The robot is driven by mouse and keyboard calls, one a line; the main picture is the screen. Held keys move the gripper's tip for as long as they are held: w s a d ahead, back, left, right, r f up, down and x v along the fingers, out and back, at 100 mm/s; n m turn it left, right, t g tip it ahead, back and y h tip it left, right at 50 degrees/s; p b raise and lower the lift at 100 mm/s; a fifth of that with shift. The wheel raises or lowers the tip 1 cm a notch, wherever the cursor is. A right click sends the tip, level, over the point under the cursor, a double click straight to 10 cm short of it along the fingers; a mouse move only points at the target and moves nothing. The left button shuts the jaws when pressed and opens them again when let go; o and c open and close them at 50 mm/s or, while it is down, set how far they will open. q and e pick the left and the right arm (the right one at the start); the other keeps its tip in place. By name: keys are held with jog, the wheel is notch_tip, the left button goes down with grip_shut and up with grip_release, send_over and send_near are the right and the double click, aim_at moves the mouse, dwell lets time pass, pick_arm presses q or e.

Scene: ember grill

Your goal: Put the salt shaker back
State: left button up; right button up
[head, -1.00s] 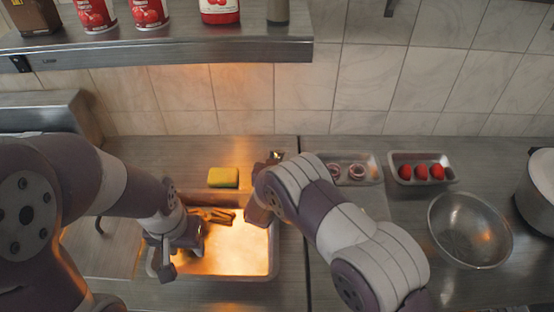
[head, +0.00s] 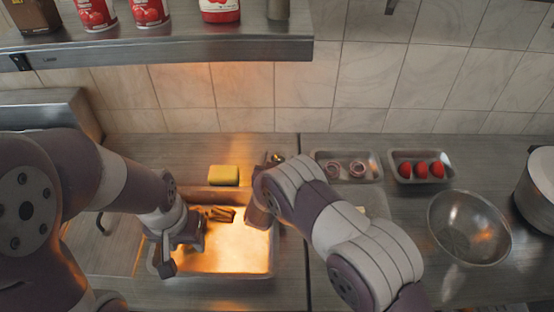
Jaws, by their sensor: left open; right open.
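A small shiny round-topped item (head: 275,157), possibly the salt shaker, stands on the counter behind my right arm. It is too small and too covered to identify for sure. My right gripper (head: 258,215) is by the right rim of the glowing grill tray (head: 272,262); its fingers are mostly hidden by my own arm. I see nothing held in it. My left gripper (head: 188,250) is open and empty over the left side of the tray. Some brown sticks or tongs (head: 218,213) lie at the tray's back, right of my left gripper.
A yellow sponge (head: 224,175) lies behind the tray. Trays of onion rings (head: 346,178) and red tomatoes (head: 421,182) stand right of it, with a metal bowl (head: 469,229) and a pot (head: 536,188). A shelf (head: 180,45) with cans and bottles overhangs the back left.

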jog(key=b+v, duration=0.2)
jog(key=v, duration=1)
jog(key=w+d+r+g+y, duration=0.1)
jog(key=w+d+g+y, duration=0.1)
jog(key=w+g, duration=0.1)
jog(key=shift+w+d+r, duration=0.1)
jog(key=shift+d+r, duration=0.3)
jog(key=s+d+r+n+g, duration=0.1)
jog(key=s+d+r+g, duration=0.1)
jog(key=s+d+g, duration=0.3)
jog(key=s+d+r+n+g+y, duration=0.1)
jog(key=s+d+g, duration=0.5)
jog(key=s+d, duration=0.7)
jog(key=s+r, duration=0.1)
jog(key=s, duration=0.3)
jog(key=shift+g, duration=0.3)
jog(key=shift+s+r, duration=0.15)
jog(key=shift+s, duration=0.1)
jog(key=shift+w+a, duration=0.1)
